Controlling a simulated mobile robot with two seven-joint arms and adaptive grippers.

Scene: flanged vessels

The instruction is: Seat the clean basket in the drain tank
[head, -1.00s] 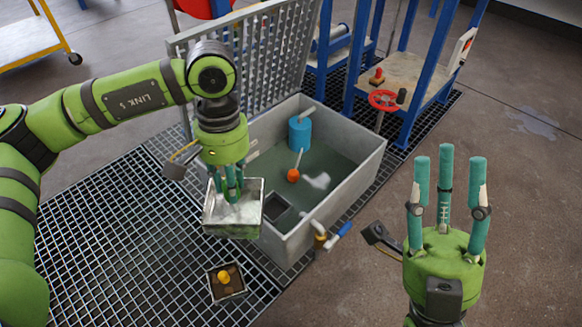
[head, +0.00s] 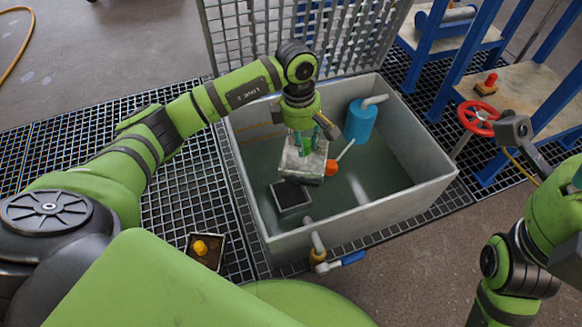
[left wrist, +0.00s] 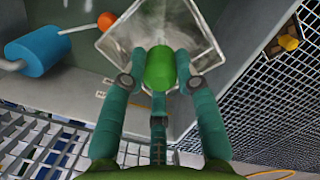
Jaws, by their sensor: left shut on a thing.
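The clean basket (head: 303,160), a pale metal square box, hangs from my left gripper (head: 303,143) over the inside of the drain tank (head: 361,235). My left gripper is shut on the basket's green grip (left wrist: 160,68), with the pale basket (left wrist: 118,42) beyond it in the left wrist view. A square opening with a dark inside (head: 290,197) stands in the tank, just nearer than the basket in the head view. The basket looks apart from it; the height gap is unclear.
A blue cylinder (head: 361,121) and an orange float (head: 331,167) are in the tank, close right of the basket. A small box with a yellow knob (head: 201,247) sits on the floor grating. A blue-handled valve (head: 340,261) is on the tank's front; a red handwheel (head: 479,118) stands right.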

